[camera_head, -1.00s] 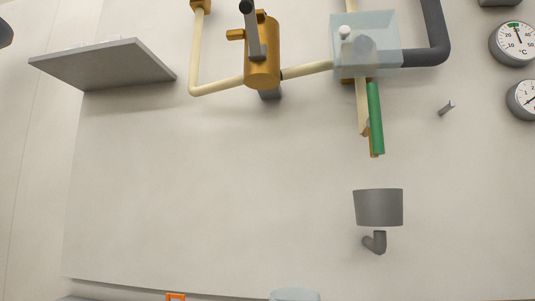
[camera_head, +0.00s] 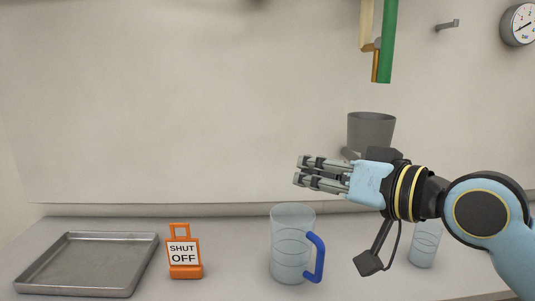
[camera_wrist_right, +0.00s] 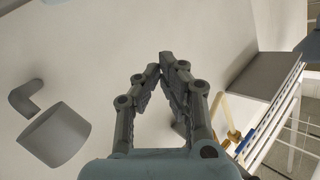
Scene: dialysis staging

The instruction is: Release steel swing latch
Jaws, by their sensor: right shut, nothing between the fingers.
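I cannot make out a steel swing latch for certain in any view now. My right gripper (camera_head: 299,171) is in front of the wall, above the counter and left of the grey funnel. It is shut and empty; in the wrist view its fingertips (camera_wrist_right: 168,64) meet with nothing between them. The clear box higher up is out of the head view now. My left gripper is not in view.
A small peg (camera_head: 448,25) and a gauge (camera_head: 520,24) are upper right.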

